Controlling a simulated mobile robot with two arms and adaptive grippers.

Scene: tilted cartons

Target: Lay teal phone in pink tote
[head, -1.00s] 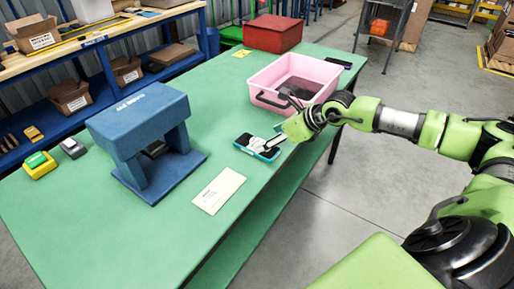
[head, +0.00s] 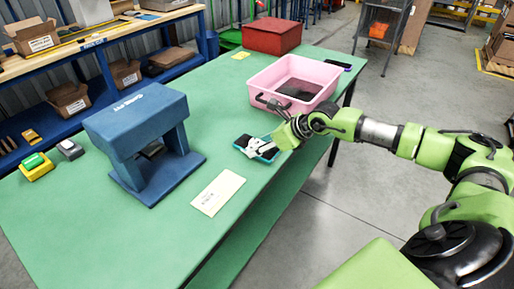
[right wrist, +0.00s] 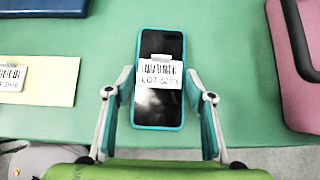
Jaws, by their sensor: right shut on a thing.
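The teal phone (head: 257,148) lies on the green table, dark screen up, with a white barcode label across it. It also shows in the right wrist view (right wrist: 160,108). My right gripper (right wrist: 158,84) has one finger against each long side of the phone; in the head view the gripper (head: 261,147) reaches in from the right over it. The phone appears to rest on the table still. The pink tote (head: 264,99) stands behind the phone, open at the top, with a dark item inside. Its edge shows at the right wrist view's right side (right wrist: 291,75). My left gripper is out of view.
A cream envelope (head: 217,192) lies left of the phone, nearer the front. A blue stand (head: 137,110) is farther left. Table between phone and tote is clear.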

